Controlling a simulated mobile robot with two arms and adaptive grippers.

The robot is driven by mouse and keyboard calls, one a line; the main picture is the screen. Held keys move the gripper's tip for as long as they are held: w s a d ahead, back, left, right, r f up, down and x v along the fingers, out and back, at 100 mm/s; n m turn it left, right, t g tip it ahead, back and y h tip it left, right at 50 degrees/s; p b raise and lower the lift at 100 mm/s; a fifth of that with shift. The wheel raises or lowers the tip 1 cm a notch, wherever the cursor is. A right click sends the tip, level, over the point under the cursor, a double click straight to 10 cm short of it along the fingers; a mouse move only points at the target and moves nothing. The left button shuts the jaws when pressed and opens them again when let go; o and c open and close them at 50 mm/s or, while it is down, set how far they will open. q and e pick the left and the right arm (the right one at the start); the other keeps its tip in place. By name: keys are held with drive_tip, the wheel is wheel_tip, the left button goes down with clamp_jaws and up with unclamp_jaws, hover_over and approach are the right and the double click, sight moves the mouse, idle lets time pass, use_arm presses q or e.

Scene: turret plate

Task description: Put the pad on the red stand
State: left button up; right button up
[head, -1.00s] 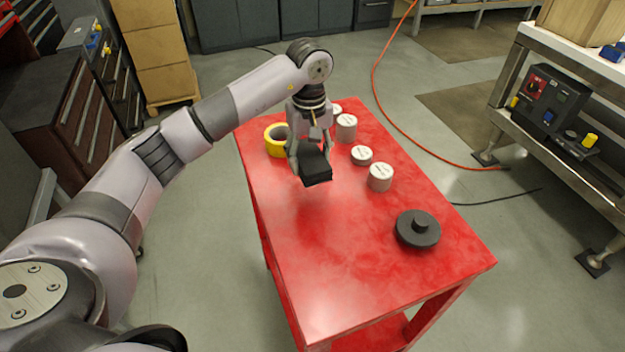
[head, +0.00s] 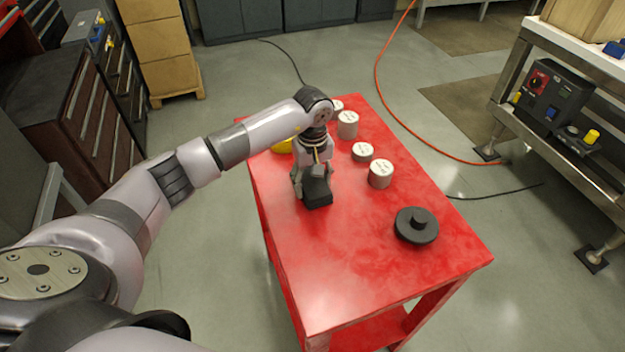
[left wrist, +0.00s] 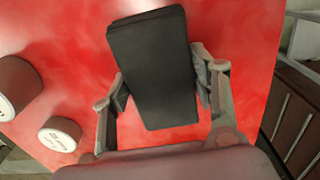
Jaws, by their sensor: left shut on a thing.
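The pad, a black block (head: 317,198), is between the fingers of my left gripper (head: 313,188). It also shows in the left wrist view (left wrist: 155,60), with one finger against each long side. My left gripper is shut on it. The red stand (head: 340,285) is a red table with a flat top. The pad is over the left middle part of that top, at or just above the surface; I cannot tell whether it touches. My right gripper is not in view.
Several grey cylinders with white tops, one of them here (head: 380,174), stand right of and behind my gripper. A black knobbed disc (head: 417,227) lies to the right. Yellow tape (head: 283,146) is partly hidden behind my arm. The near part of the top is clear.

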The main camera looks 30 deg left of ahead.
sight(313, 181)
use_arm(q)
drive_tip(key=o, duration=0.7)
drive_tip(key=shift+f, duration=0.1)
drive_tip(key=shift+c, duration=0.2)
drive_tip(key=o, duration=0.4)
drive_tip(key=shift+o, duration=0.2)
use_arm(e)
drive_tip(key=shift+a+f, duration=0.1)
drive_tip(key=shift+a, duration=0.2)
use_arm(q)
drive_tip(key=shift+r+p, duration=0.25)
drive_tip(key=shift+p, duration=0.05)
wheel_tip(313, 181, up, 12)
drive_tip(key=b, duration=0.4)
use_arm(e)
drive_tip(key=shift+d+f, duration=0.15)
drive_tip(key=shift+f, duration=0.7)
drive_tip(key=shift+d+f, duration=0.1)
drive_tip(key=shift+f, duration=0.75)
use_arm(q)
drive_tip(key=shift+f, duration=0.15)
